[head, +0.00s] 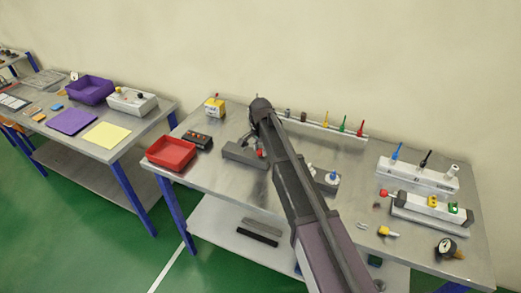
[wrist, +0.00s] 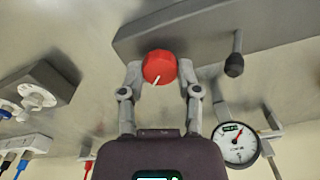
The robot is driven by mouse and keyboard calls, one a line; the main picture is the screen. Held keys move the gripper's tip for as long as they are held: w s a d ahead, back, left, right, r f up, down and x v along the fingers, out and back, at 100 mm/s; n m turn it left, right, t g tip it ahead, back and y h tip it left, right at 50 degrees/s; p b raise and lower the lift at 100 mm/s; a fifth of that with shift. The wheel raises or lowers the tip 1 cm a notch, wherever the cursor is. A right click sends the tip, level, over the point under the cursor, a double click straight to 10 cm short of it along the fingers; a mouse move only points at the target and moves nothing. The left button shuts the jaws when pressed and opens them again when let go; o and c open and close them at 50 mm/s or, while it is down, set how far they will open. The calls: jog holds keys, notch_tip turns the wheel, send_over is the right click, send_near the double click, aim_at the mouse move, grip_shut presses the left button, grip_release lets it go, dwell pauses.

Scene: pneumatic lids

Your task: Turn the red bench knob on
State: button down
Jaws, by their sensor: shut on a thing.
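The red bench knob (wrist: 159,66) sits on the side of a dark grey block in the wrist view, with a white pointer line slanting toward the lower left. My gripper (wrist: 160,72) has one finger on each side of the knob and is shut on it. In the head view a small part of the red knob (head: 260,153) shows beside the grey block (head: 240,152), while my arm covers much of that area and the gripper is hard to make out.
A black lever (wrist: 235,60) stands out from the block close to the knob. A round gauge (wrist: 237,145) is nearby in the wrist view. In the head view, a red tray (head: 171,153) and a dark button box (head: 197,140) are left of the block.

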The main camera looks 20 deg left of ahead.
jog(key=shift+n, duration=0.4)
jog(key=n, duration=0.8)
jog(key=shift+n, duration=0.4)
jog(key=n, duration=0.4)
jog(key=shift+n, duration=2.2)
jog(key=shift+c, duration=1.5)
grip_release()
